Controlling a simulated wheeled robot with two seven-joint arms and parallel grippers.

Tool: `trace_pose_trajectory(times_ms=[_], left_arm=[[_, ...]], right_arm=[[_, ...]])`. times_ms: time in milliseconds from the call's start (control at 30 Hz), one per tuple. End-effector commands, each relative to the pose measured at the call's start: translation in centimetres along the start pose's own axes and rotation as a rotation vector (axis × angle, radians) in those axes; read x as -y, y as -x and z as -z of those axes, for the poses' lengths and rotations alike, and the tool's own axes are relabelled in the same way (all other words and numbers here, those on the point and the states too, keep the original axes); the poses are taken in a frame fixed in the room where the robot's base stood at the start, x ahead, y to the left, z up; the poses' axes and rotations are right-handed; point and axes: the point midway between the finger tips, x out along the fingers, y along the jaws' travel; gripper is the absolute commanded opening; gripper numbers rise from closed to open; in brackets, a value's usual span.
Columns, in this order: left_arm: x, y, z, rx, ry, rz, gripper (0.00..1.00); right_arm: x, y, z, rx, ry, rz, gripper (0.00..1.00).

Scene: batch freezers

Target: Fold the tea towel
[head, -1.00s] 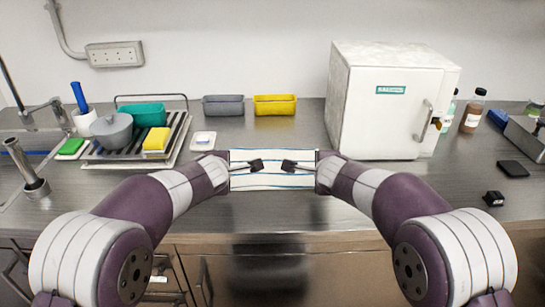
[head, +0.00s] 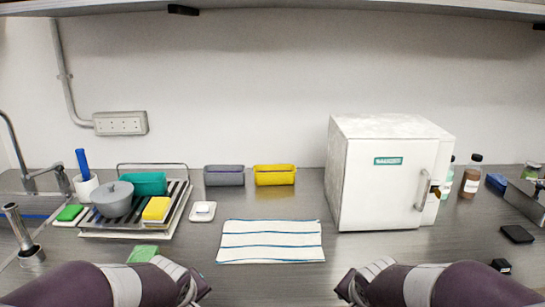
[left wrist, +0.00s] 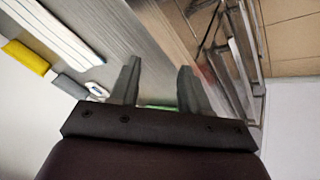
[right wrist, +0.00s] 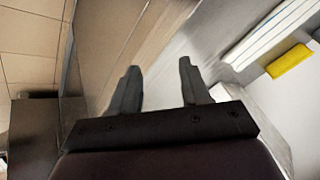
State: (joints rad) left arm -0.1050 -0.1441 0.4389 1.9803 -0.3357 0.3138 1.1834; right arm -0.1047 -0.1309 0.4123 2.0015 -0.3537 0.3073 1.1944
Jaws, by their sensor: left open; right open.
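The tea towel (head: 270,241), white with blue stripes, lies flat on the metal counter in the middle of the head view. Its outline is a wide, short rectangle; I cannot tell how many layers it has. It also shows at the upper left of the left wrist view (left wrist: 62,30) and the upper right of the right wrist view (right wrist: 268,32). My left gripper (left wrist: 158,65) is open and empty, off the towel to its left front. My right gripper (right wrist: 158,68) is open and empty, off the towel to its right front.
A green flat piece (head: 142,253) lies beside my left arm. A drying rack (head: 128,232) with a pot stands at left. A small white dish (head: 202,211), grey bin (head: 224,176) and yellow bin (head: 275,176) stand behind the towel. A white freezer (head: 385,180) stands at right.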

Motion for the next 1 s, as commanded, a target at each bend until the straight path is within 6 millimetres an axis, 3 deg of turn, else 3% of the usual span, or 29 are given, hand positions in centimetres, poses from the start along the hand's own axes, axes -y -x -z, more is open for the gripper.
trace_pose_trajectory(times_ms=[100, 333, 367, 400, 433, 633, 767, 1000], left_arm=[[4.7, 0.2, -3.1, 0.111, -0.279, 0.077, 0.47], [12.5, 1.7, -9.6, 0.355, -0.773, 0.093, 0.47], [13.4, 1.7, -11.4, 0.44, -0.788, 0.118, 0.47], [12.5, 4.6, -10.5, 0.466, -0.791, 0.128, 0.47], [11.7, 6.2, -9.5, 0.459, -0.79, 0.126, 0.47], [9.6, 11.4, -6.9, 0.458, -0.79, 0.126, 0.47], [9.1, 12.5, -6.3, 0.457, -0.79, 0.126, 0.47], [9.2, 12.1, -6.5, 0.456, -0.791, 0.126, 0.47]], right_arm=[[-4.7, 0.2, -3.1, 0.111, 0.275, -0.076, 0.47], [-12.3, 1.7, -9.6, 0.357, 0.767, -0.089, 0.47], [-13.2, 1.7, -11.4, 0.441, 0.782, -0.114, 0.47], [-12.3, 4.6, -10.5, 0.467, 0.785, -0.123, 0.47], [-11.5, 6.2, -9.6, 0.461, 0.784, -0.121, 0.47], [-9.4, 11.4, -6.9, 0.46, 0.784, -0.122, 0.47], [-8.9, 12.5, -6.3, 0.459, 0.784, -0.122, 0.47], [-9.0, 12.1, -6.5, 0.458, 0.785, -0.122, 0.47]])
